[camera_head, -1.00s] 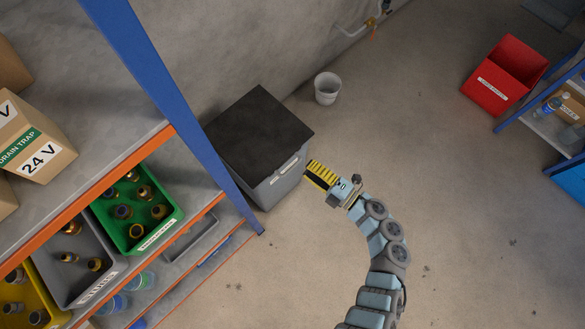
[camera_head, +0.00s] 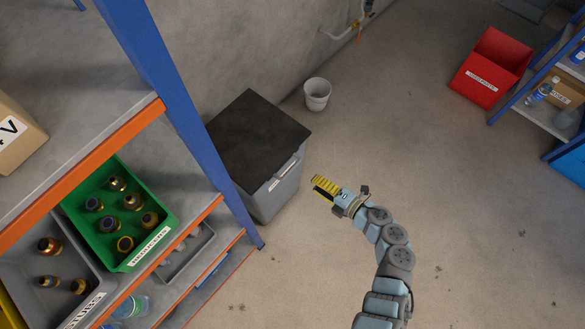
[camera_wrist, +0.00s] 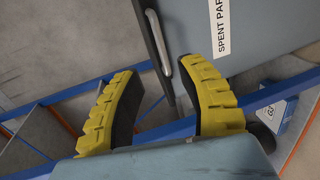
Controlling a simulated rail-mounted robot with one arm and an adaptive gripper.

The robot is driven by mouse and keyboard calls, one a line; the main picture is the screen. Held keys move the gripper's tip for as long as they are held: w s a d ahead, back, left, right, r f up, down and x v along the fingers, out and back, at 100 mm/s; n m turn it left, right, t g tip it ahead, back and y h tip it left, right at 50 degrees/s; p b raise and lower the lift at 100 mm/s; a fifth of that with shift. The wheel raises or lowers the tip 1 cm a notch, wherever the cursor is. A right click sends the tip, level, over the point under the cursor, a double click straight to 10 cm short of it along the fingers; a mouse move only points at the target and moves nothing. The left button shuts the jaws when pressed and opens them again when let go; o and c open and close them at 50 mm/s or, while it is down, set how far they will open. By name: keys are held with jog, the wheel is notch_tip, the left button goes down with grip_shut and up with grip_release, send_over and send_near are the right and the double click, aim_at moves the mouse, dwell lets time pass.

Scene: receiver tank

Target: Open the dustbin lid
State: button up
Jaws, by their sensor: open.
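The dustbin (camera_head: 272,200) is a grey box with a flat black lid (camera_head: 257,135), which lies shut on top. A light bar handle (camera_head: 290,167) runs along the lid's front edge. My gripper (camera_head: 315,187) is open and empty, a little to the right of the dustbin's front and apart from it. In the wrist view the yellow fingers of my gripper (camera_wrist: 165,100) are spread, with the metal handle (camera_wrist: 158,42) ahead between them. The dark lid edge (camera_wrist: 148,25) and the grey bin front (camera_wrist: 270,35) with a white label also show there.
A red bin (camera_head: 490,68) is at the far right. The floor between is clear.

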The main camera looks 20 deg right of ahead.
aim_at(293, 167)
jog(key=b+x, duration=0.2)
jog(key=x, duration=0.9)
jog(key=shift+s, duration=0.1)
grip_shut()
